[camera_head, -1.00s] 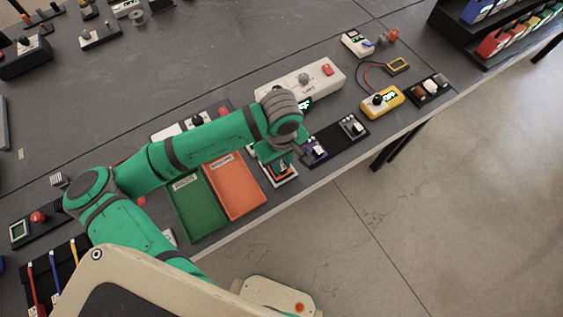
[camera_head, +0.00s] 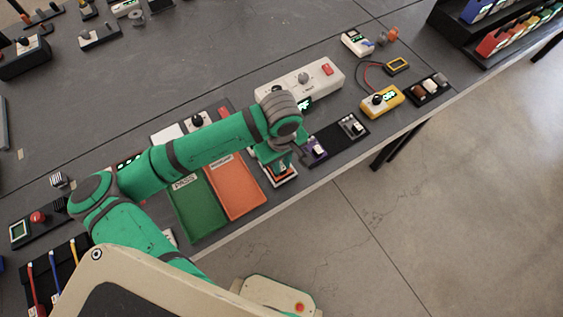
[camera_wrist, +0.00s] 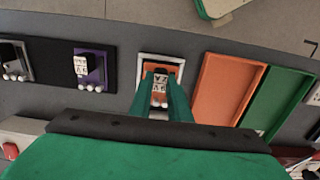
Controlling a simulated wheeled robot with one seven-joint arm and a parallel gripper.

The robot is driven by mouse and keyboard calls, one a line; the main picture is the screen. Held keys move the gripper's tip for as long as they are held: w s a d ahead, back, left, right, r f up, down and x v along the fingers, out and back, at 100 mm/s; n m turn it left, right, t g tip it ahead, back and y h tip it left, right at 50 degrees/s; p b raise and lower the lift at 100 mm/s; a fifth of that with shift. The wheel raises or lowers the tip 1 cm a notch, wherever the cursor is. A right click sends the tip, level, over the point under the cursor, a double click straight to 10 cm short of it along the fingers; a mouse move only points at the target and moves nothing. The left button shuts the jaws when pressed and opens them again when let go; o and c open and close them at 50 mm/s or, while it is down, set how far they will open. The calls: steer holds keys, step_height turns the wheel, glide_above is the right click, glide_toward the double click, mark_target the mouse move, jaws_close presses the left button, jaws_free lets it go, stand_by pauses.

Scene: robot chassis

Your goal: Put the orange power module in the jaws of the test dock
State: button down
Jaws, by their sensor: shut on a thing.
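My gripper (camera_wrist: 161,90) is shut on the orange power module (camera_wrist: 160,80), which shows a pale face with dark marks and small white knobs between the green fingers. In the head view, my gripper (camera_head: 280,160) is low over a white-rimmed square holder (camera_head: 291,179) near the table's front edge. The holder (camera_wrist: 143,59) frames the module in the wrist view, and it looks like the test dock. The fingers hide much of the module and the holder, so I cannot tell whether the module is seated in it.
A black rack (camera_head: 335,137) with a purple module (camera_head: 315,148) and a grey module (camera_head: 352,126) lies right of my gripper. An orange tray (camera_head: 236,190) and a green tray (camera_head: 192,205) lie to its left. A white console (camera_head: 318,78) stands behind.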

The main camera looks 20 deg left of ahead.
mark_target(282, 166)
steer(key=shift+f, duration=0.75)
steer(key=c, duration=1.6)
jaws_free()
step_height(282, 166, up, 11)
steer(key=shift+f, duration=0.1)
